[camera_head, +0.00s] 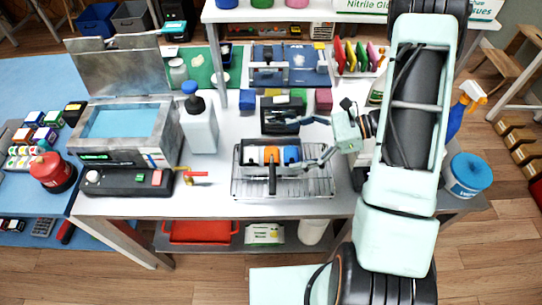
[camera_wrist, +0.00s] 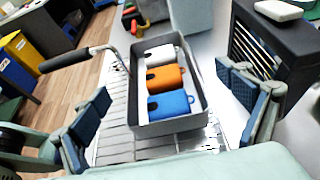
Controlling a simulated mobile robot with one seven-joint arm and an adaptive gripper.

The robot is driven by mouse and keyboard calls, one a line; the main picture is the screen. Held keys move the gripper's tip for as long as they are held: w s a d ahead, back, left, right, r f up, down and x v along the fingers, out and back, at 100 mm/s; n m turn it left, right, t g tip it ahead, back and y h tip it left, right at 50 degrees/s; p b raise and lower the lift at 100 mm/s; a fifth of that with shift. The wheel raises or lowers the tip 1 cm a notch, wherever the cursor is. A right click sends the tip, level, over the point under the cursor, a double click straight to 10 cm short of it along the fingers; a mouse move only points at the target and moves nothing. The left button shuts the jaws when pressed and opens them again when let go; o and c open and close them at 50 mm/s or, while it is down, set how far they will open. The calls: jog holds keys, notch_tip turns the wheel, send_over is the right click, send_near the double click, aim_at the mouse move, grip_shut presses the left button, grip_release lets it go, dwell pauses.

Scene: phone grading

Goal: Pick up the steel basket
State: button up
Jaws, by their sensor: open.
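The steel basket (camera_head: 240,156) stands on a wire rack (camera_head: 310,186) near the front of the table. It is a grey rectangular bin with a dark-gripped handle (camera_wrist: 75,60) reaching out to one side. In it lie a white, an orange (camera_wrist: 165,78) and a blue (camera_wrist: 171,105) phone-like item side by side. My gripper (camera_head: 300,142) is open at the basket's right in the head view. In the wrist view the basket (camera_wrist: 172,126) shows between the spread blue-padded fingers of my gripper (camera_wrist: 163,84), with gaps on both sides. Contact does not show.
A black box (camera_head: 281,128) stands just behind the basket. A white bottle (camera_head: 199,130) and an open metal bath (camera_head: 125,132) with blue inside stand to the left. A red-handled valve (camera_head: 195,174) lies left of the rack. An overhead shelf (camera_head: 300,15) spans the back.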

aim_at(259, 155)
jog(key=x, duration=0.4)
jog(key=p+x, duration=0.1)
jog(key=x, duration=0.3)
jog(key=shift+s+d+f, duration=0.1)
jog(key=shift+d+f, duration=0.05)
jog(key=shift+f, duration=0.05)
jog(key=c, duration=1.3)
